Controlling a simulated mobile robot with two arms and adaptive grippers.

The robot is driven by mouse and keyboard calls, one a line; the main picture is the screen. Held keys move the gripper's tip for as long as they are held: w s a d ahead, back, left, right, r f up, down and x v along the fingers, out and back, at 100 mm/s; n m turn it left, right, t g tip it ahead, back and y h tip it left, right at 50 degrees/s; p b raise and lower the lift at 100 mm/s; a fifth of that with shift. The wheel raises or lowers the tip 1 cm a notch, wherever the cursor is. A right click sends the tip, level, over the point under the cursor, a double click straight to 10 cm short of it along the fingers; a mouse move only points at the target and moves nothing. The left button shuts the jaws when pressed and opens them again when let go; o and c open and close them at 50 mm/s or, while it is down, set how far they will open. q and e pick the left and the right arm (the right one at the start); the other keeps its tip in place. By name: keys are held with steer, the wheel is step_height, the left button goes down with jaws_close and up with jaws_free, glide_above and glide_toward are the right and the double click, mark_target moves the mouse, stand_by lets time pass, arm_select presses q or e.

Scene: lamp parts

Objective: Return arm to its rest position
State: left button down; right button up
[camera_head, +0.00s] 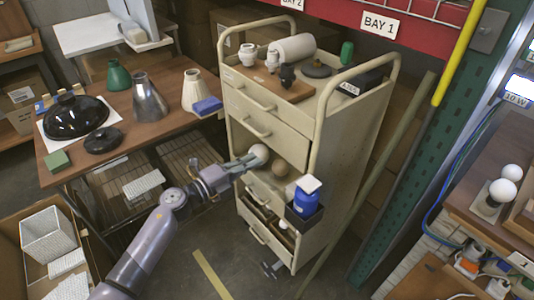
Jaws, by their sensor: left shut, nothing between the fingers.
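My left arm comes in from the lower left and reaches the front of the cream drawer cart (337,175). My left gripper (249,161) is shut and empty, at the cart's open compartment between the upper and lower drawers. A pale round bulb (259,152) shows right at the fingertips; I cannot tell whether they touch it. A darker tan round thing (280,168) sits just to its right in the compartment. My right gripper is not in view.
A wooden table (165,79) at left carries lamp shades and a black dome (75,116). A cardboard box (22,262) stands lower left. Floor shows beside my arm.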

arm_select(q)
steer(key=s+a+f+n+y+p, duration=0.1)
steer(key=s+a+f+n+y, duration=0.4)
steer(key=f, duration=0.6)
steer(key=s+a+f+n+t+y, duration=0.15)
steer(key=s+a+f+n, duration=0.25)
steer(key=a+f+n, duration=0.5)
steer(key=s+a+f+n+y+p, duration=0.1)
steer(key=s+a+f+n+y, duration=0.35)
steer(key=f, duration=0.85)
steer(key=s+a+f+n+g+y, duration=0.2)
steer(key=s+a+f+g, duration=0.1)
steer(key=s+f, duration=0.55)
steer(key=s+a+f+n+g+y, duration=0.1)
steer(key=s+a+f+n+g, duration=0.3)
steer(key=s, duration=0.8)
steer(key=s+f+n+g, duration=0.1)
steer(key=s+f, duration=0.2)
steer(key=s, duration=0.7)
steer(key=s+d+f+n+g+y+p, duration=0.1)
steer(key=s+f+g, duration=0.1)
steer(key=s, duration=0.9)
steer(key=shift+f, duration=0.6)
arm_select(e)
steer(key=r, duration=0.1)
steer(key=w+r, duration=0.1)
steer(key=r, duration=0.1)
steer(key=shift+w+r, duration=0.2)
